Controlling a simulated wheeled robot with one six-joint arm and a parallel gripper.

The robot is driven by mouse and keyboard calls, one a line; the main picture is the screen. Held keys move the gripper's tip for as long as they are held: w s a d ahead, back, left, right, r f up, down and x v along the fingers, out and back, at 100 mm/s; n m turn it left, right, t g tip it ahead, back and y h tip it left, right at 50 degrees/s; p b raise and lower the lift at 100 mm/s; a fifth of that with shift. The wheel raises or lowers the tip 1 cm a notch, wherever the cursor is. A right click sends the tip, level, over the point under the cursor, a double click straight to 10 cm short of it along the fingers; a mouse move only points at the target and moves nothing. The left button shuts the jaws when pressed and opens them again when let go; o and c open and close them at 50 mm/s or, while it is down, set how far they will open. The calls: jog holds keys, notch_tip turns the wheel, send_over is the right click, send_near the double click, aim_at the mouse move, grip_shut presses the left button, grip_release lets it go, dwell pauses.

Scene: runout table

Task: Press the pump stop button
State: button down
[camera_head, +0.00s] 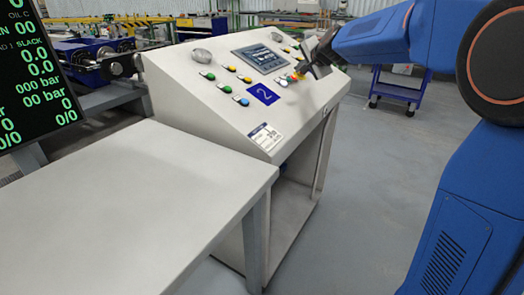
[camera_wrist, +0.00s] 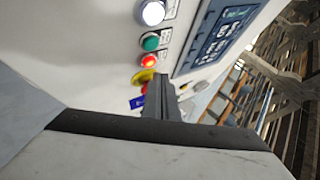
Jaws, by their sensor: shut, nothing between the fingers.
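The sloped grey control console (camera_head: 200,95) carries several buttons and lamps. Its labels are too small to read, so I cannot tell which button is the pump stop. In the wrist view a red button (camera_wrist: 148,60) sits below a green button (camera_wrist: 150,43) and a lit white lamp (camera_wrist: 153,12). A yellow-and-red part (camera_wrist: 144,77) is just below the red button, close beside my fingers. My gripper (camera_wrist: 162,80) is shut and empty, its fingertips near the panel. In the head view it is over the console's right part; contact cannot be told.
A display screen (camera_head: 262,58) is set in the panel, with a blue "2" plate (camera_head: 263,94) below it. A bare grey table (camera_head: 190,185) stands in front of the console. A blue cart (camera_head: 396,92) stands behind on open floor.

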notch_tip(320, 180, up, 5)
jog(key=s+d, duration=0.1)
jog(key=d, duration=0.1)
jog(key=shift+s+r, duration=0.2)
jog(key=shift+s, duration=0.1)
dwell(0.9)
jog(key=s+d+f+n+g+h, duration=0.1)
jog(key=s+f, duration=0.8)
jog(key=s, duration=0.9)
jog(key=s+d+f+n+g+h, duration=0.1)
jog(key=s+d+f+n+g, duration=0.2)
jog(key=s, duration=1.5)
jog(key=s+d+f+n+g, duration=0.2)
jog(key=s+f+n, duration=0.5)
jog(key=s+f, duration=0.8)
jog(key=s+g, duration=0.1)
jog(key=s, duration=0.2)
jog(key=shift+s+h, duration=0.25)
jog(key=shift+h, duration=0.15)
jog(key=shift+r, duration=0.1)
